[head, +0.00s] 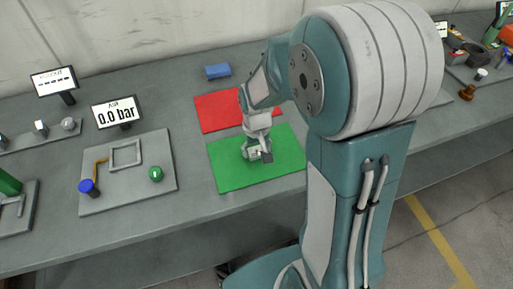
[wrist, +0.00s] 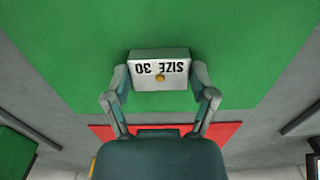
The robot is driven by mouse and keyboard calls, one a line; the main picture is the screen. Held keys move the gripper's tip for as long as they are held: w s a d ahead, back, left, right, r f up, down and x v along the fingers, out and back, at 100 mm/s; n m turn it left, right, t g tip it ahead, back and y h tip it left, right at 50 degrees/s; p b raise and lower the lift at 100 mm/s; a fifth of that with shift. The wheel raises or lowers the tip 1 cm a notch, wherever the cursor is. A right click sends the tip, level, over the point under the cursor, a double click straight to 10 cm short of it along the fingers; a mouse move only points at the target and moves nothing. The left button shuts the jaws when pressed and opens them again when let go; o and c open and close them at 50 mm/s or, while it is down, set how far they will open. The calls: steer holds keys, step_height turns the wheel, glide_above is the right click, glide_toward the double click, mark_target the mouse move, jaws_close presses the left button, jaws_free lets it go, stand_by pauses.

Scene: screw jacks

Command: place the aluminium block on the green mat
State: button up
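The aluminium block (wrist: 158,78) is a pale grey box marked "SIZE 30", with a small brass-coloured dot on its face. In the wrist view it sits between the two fingers of my gripper (wrist: 160,80), which press against its left and right sides. The green mat (head: 228,174) lies on the grey bench and fills much of the wrist view (wrist: 75,55) behind the block. In the head view my gripper (head: 257,153) is low over the middle of the green mat. The block is mostly hidden there. I cannot tell whether it touches the mat.
A red mat (head: 215,111) lies behind the green one, with a blue block (head: 217,71) beyond it. To the left are a panel (head: 135,185) with blue and green knobs and a "0.0 bar" display (head: 117,111). The bench's front edge is close to the green mat.

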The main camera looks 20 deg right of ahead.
mark_target(256, 150)
steer(key=shift+o, duration=0.5)
step_height(256, 150, up, 12)
steer(key=s+r+t, duration=0.2)
steer(key=s+r, duration=0.2)
steer(key=s, duration=0.3)
steer(key=s+r+t, duration=0.3)
steer(key=s+r, duration=0.1)
steer(key=s, duration=0.3)
steer(key=shift+s+t, duration=0.3)
steer(key=shift+s, duration=0.1)
stand_by(0.8)
